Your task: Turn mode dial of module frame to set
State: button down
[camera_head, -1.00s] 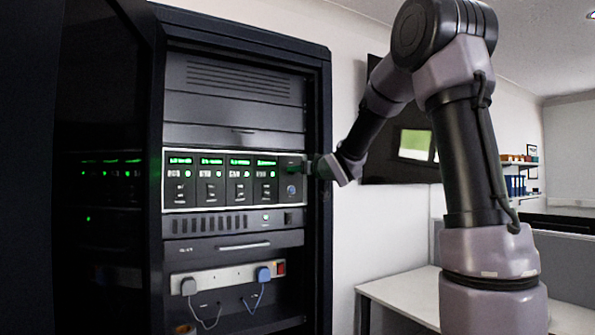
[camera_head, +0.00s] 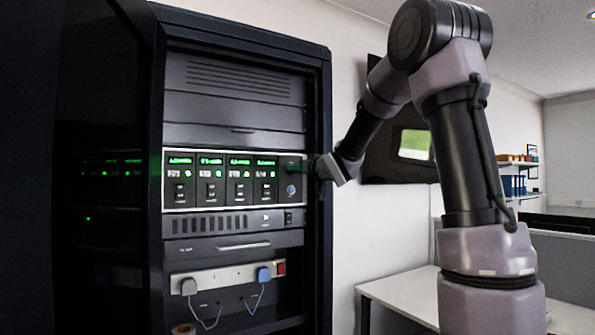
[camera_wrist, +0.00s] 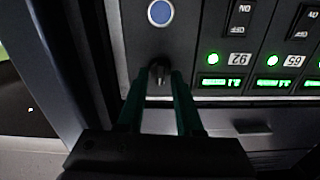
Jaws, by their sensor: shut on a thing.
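The module frame (camera_head: 233,209) is a light-edged panel in the dark rack, with several modules showing green readouts and rocker switches. Its right-hand section carries a round blue button (camera_head: 291,190), which also shows in the wrist view (camera_wrist: 160,13). The mode dial (camera_wrist: 158,66) is a small dark knob beside the blue button in the wrist view. My gripper (camera_wrist: 160,82) is shut on the dial, its two green fingers on either side of it. In the head view my gripper (camera_head: 313,168) reaches the right edge of the module frame. The dial's marking cannot be read.
The rack's right post (camera_head: 326,230) stands close to my gripper. Below the frame are a vented panel and a power strip (camera_head: 225,277) with plugs and cables. A white desk (camera_head: 395,291) stands right of the rack.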

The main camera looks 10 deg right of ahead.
jog(key=m, duration=1)
jog(key=shift+d+f+m, duration=0.1)
jog(key=shift+d+m, duration=0.1)
jog(key=shift+m, duration=0.2)
dwell(0.4)
jog(key=c, duration=0.9)
grip_release()
jog(key=v, duration=1)
jog(key=shift+s+d, duration=0.1)
jog(key=shift+s, duration=0.3)
